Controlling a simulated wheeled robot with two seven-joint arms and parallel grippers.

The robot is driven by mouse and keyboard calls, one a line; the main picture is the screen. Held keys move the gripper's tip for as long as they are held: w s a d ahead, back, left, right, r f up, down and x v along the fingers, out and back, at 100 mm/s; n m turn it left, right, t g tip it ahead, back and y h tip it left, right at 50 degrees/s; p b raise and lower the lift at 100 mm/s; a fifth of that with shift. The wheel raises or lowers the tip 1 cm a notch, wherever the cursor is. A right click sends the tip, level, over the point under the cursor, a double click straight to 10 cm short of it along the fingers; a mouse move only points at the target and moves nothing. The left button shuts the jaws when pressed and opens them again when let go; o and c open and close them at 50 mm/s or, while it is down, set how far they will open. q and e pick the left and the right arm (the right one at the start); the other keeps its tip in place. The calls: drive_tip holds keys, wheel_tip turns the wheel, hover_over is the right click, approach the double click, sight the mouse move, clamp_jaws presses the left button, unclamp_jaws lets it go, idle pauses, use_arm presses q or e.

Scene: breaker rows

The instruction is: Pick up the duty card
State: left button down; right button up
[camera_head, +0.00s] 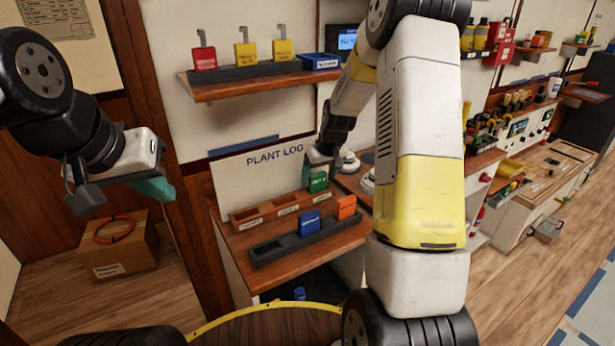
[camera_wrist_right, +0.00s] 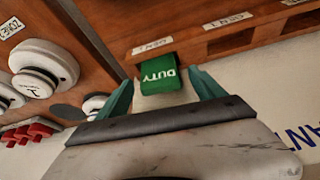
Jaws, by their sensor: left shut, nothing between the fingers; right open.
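The green duty card (camera_head: 318,182), marked DUTY, stands upright at the right end of the wooden slotted rack (camera_head: 262,215) below the PLANT LOG sign. It also shows in the right wrist view (camera_wrist_right: 158,74). My right gripper (camera_head: 318,160) is at the card from above. In the right wrist view its teal fingers (camera_wrist_right: 162,88) are apart, one on each side of the card; whether they touch it I cannot tell. My left gripper (camera_head: 152,187) is shut and empty, away at the left over the floor side.
A dark rack (camera_head: 290,245) in front holds a blue card (camera_head: 309,223) and an orange card (camera_head: 346,207). A shelf (camera_head: 240,88) above carries red and yellow tags. White round knobs (camera_wrist_right: 40,68) sit close beside my right gripper. A cardboard box (camera_head: 125,248) lies at the left.

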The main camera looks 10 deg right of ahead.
drive_tip(key=shift+x, duration=1.25)
drive_tip(key=c, duration=1.5)
drive_tip(key=shift+o, duration=0.2)
drive_tip(key=shift+r, duration=0.15)
